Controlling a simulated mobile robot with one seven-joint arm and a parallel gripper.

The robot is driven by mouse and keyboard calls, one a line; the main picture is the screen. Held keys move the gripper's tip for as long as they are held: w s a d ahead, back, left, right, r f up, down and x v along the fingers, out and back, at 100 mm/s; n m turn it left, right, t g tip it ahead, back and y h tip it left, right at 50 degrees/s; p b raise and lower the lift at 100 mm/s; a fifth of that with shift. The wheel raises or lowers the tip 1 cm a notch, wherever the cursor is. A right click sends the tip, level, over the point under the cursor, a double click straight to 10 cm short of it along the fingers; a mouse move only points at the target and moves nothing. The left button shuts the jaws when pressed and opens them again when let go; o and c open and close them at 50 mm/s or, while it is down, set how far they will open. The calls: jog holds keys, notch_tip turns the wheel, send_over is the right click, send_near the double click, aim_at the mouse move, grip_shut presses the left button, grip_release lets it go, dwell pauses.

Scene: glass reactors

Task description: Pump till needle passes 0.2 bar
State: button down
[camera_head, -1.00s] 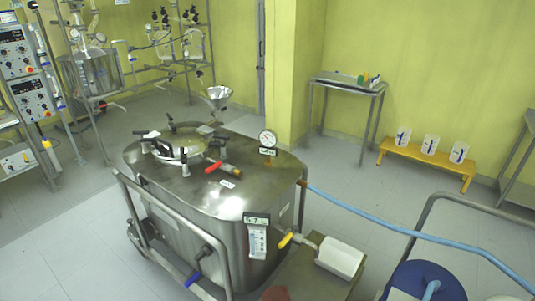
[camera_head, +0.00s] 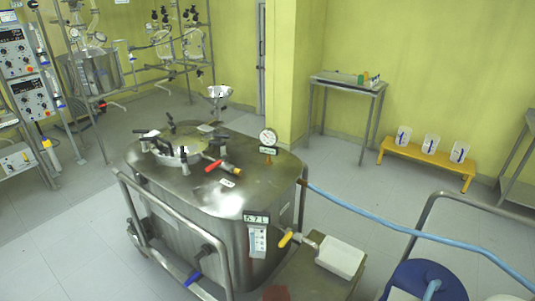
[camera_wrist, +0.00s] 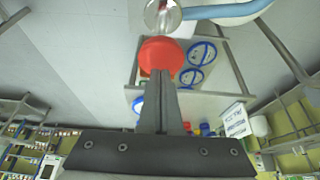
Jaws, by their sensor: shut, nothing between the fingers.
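My gripper (camera_wrist: 160,80) is in the wrist view, its two dark fingers together with nothing between them. A round red knob (camera_wrist: 161,53) is at the fingertips and partly hidden by them. I cannot tell whether they touch. A round, white-faced pressure gauge (camera_head: 268,137) stands upright on top of the steel vessel (camera_head: 185,205) in the head view. Its needle and scale are too small to read. A dark red shape (camera_head: 276,293) shows at the bottom edge of the head view. My gripper is not visible in the head view.
A blue hose (camera_head: 400,226) runs right from the vessel. A white box (camera_head: 340,257) sits beside it, near a yellow-handled valve (camera_head: 286,239). A blue-topped drum (camera_head: 425,279) is at bottom right. Tube frames surround the vessel. Open floor lies beyond, before the yellow bench (camera_head: 425,160).

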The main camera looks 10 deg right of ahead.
jog(key=shift+f+b, duration=1.7)
jog(key=shift+f, duration=0.85)
jog(key=shift+r, duration=0.1)
jog(key=shift+r+p, duration=1.5)
jog(key=shift+r, duration=1.45)
jog(key=shift+r+p, duration=1.55)
jog(key=shift+r, duration=1.45)
